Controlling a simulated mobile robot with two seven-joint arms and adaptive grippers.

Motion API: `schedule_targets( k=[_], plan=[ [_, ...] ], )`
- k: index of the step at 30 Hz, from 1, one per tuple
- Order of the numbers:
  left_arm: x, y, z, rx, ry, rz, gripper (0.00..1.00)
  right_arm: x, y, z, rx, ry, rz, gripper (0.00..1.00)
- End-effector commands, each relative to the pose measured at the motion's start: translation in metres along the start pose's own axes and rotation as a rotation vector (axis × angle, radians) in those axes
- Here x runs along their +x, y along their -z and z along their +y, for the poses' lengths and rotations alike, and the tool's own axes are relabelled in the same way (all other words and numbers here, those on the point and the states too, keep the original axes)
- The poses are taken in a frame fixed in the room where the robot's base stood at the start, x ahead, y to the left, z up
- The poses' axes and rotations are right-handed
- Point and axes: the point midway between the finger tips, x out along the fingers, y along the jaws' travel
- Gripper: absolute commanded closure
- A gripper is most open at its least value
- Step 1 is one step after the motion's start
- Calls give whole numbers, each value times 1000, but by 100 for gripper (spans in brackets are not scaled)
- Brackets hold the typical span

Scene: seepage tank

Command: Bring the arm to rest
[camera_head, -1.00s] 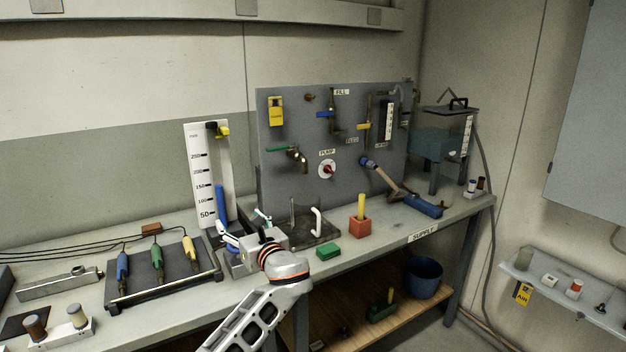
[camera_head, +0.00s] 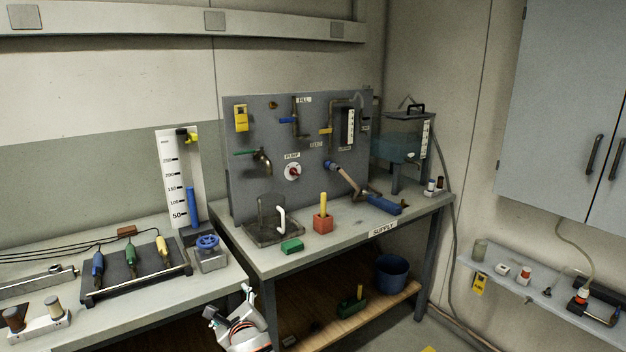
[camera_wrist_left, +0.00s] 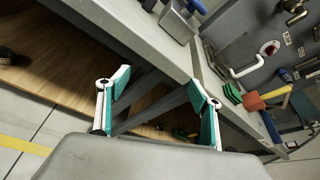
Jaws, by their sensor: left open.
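My left gripper (camera_head: 232,306) is at the bottom of the head view, below and in front of the bench edge. In the left wrist view its two teal-padded fingers (camera_wrist_left: 160,88) stand wide apart with nothing between them. A grey block with a blue handwheel (camera_head: 207,243) sits on the left bench (camera_head: 130,315), above and behind the gripper and apart from it. Most of my left arm is out of the head view. My right gripper does not show.
The supply bench (camera_head: 345,240) carries a clear container with a white handle (camera_head: 281,219), a green block (camera_head: 292,246) and a red block (camera_head: 322,222). A wooden lower shelf (camera_head: 330,318) holds a blue bucket (camera_head: 391,273). Open floor lies in front.

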Motion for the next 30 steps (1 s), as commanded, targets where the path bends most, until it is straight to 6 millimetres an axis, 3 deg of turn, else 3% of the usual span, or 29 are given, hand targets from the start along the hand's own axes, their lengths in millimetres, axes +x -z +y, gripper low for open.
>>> schedule_targets(
  k=[1, 6, 12, 16, 21, 25, 30],
  plan=[
    [-7, 30, 24, -87, -2, 66, 35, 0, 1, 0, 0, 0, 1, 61],
    [-44, 113, 94, -482, -27, 283, 35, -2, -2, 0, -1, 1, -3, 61],
    [-110, 176, 167, -975, -125, 482, 35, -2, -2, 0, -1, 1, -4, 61],
    [-158, 197, 209, -1302, -218, 571, 35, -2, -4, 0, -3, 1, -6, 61],
    [-218, 201, 252, -1700, -345, 641, 35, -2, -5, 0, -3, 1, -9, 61],
    [-249, 194, 271, -1919, -416, 661, 35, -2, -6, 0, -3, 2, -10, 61],
    [-267, 187, 281, -2055, -460, 667, 35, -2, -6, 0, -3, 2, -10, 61]
  ],
)
